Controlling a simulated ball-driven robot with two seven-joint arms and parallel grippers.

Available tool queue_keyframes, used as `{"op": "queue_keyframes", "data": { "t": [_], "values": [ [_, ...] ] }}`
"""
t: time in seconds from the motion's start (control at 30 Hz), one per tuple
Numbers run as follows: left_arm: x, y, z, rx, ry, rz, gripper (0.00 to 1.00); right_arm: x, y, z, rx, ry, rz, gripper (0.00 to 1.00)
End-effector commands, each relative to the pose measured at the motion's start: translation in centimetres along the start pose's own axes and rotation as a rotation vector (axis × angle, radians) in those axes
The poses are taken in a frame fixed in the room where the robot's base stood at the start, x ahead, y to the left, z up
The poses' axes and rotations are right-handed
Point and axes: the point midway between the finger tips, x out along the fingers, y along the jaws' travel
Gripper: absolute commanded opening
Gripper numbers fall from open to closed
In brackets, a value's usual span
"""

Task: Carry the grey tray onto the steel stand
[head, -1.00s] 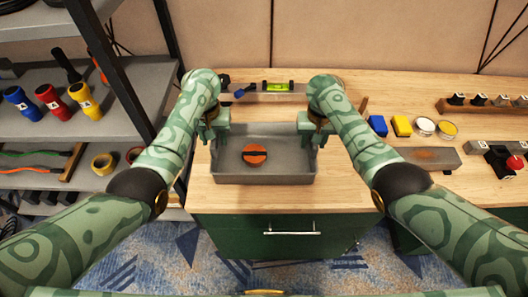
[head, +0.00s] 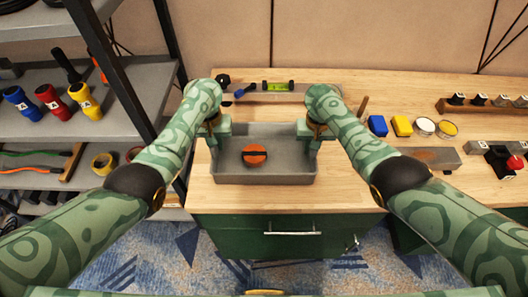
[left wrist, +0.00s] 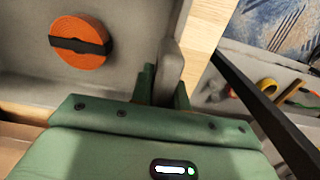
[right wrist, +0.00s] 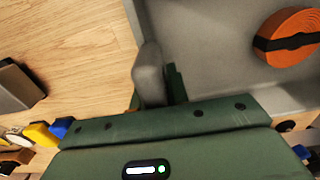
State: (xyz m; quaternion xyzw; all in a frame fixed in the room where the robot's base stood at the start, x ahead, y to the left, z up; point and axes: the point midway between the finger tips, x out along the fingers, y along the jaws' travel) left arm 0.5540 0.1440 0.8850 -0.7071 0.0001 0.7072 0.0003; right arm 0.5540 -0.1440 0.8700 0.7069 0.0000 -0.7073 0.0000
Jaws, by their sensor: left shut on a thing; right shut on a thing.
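The grey tray (head: 265,180) is shallow and rectangular, on or just above the wooden worktop; I cannot tell if a gap shows beneath it. An orange roll with a black band (head: 254,155) lies inside. My left gripper (head: 217,135) is shut on the tray's left wall, which shows between its fingers in the left wrist view (left wrist: 168,70). My right gripper (head: 310,135) is shut on the right wall, which also shows in the right wrist view (right wrist: 149,75). I cannot tell for sure which thing is the steel stand.
A green-vialed level (head: 278,86) lies on a grey strip behind the tray. Blue and yellow blocks (head: 402,126), round tins and a grey plate (head: 440,158) are to the right. A dark-framed shelf (head: 125,85) stands close on the left.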

Motion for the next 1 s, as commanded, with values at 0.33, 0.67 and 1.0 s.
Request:
{"op": "queue_keyframes", "data": {
  "t": [0.33,0.67,1.0],
  "values": [
    [-2.4,0.0,-0.1,0.000,0.009,0.000,0.00,-2.4,0.0,-0.1,0.000,0.010,-0.001,0.00],
    [-6.3,0.0,-0.2,0.001,0.021,0.000,0.00,-6.3,0.0,-0.2,0.000,0.022,-0.001,0.00],
    [-6.1,0.0,-0.2,0.001,0.020,0.000,0.00,-6.2,-0.1,-0.2,0.000,0.021,-0.001,0.00]
  ]
}}
